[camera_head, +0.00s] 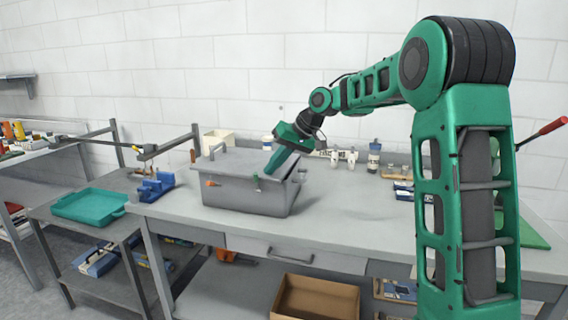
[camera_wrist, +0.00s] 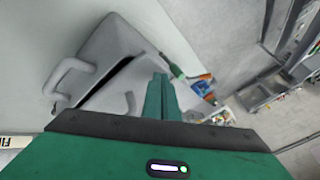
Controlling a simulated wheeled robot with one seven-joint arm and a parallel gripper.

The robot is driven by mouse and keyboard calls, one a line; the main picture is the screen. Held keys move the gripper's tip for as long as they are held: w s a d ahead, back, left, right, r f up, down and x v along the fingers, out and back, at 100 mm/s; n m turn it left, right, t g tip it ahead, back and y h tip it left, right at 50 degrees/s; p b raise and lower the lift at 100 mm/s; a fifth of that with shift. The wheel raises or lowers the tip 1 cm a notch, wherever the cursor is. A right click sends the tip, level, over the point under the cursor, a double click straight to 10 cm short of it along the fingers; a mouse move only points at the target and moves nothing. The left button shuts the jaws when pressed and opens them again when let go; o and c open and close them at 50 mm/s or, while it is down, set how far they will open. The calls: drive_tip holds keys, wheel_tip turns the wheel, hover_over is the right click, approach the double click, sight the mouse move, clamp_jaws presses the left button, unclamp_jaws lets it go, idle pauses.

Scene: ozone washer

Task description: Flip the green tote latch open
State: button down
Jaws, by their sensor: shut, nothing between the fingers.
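A grey tote (camera_head: 243,193) with a lid stands on the workbench. Its green latch (camera_head: 257,182) is on the front face, near the right end, and looks small and thin. An orange latch (camera_head: 212,183) is on the same face further left. My gripper (camera_head: 269,168) is shut and empty, angled down over the tote's right end, close to the green latch. In the wrist view its fingers (camera_wrist: 160,80) are together beside the tote (camera_wrist: 112,45), and the green latch (camera_wrist: 173,68) shows just beyond their tips. I cannot tell whether they touch it. A dark gap shows along the lid edge.
A grey handle (camera_wrist: 68,78) rises from the tote. A blue rack (camera_head: 152,187) sits left of it on the workbench (camera_head: 330,215). A teal tray (camera_head: 90,205) is on the lower side table. Bottles and small items line the wall side. Bench space right of the tote is clear.

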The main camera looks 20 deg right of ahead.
drive_tip(key=shift+a, duration=0.65)
